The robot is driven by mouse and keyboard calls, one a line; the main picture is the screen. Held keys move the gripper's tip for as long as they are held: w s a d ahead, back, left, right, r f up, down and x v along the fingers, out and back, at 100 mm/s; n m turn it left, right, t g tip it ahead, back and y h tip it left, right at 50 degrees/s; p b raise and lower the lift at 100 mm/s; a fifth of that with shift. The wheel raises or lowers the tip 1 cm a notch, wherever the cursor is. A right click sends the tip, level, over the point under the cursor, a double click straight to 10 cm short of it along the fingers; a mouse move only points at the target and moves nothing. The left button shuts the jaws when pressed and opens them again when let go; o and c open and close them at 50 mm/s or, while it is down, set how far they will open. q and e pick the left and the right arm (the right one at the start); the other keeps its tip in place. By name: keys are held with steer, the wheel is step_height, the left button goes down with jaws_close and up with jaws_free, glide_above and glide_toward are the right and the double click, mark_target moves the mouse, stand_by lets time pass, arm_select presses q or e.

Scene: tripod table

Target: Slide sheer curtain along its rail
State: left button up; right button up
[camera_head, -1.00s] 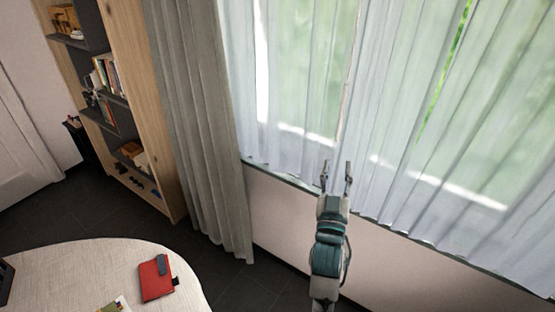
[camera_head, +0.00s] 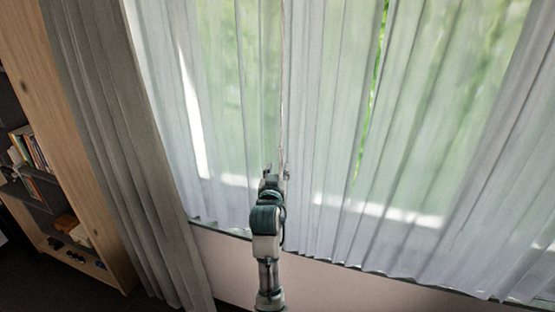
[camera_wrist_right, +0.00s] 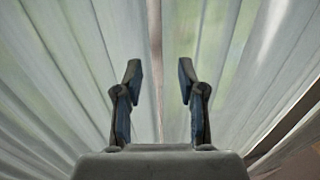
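The sheer curtain (camera_head: 335,150) hangs in white, translucent folds across the window, with green showing through it. A thin vertical edge runs down it just above my right gripper (camera_head: 275,172). The right gripper is raised in front of the sheer curtain. In the right wrist view, its two fingers (camera_wrist_right: 158,85) stand apart with nothing between them, and the curtain's edge (camera_wrist_right: 155,40) lies behind the gap. I cannot tell whether the fingertips touch the fabric. The rail is out of view. My left gripper is not in view.
A grey opaque curtain (camera_head: 125,170) hangs left of the sheer one. A wooden bookshelf (camera_head: 75,130) with books stands farther left. A pale wall (camera_head: 330,285) runs below the window.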

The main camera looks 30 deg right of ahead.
mark_target(281, 162)
steer(key=x, duration=0.6)
steer(key=shift+s+d+p, duration=0.1)
steer(key=shift+p, duration=0.25)
steer(key=shift+a+r, duration=0.1)
steer(key=shift+a, duration=0.25)
steer(key=shift+s, duration=0.1)
steer(key=c, duration=0.7)
steer(key=shift+s+d, duration=0.15)
steer(key=shift+d, duration=0.2)
jaws_close()
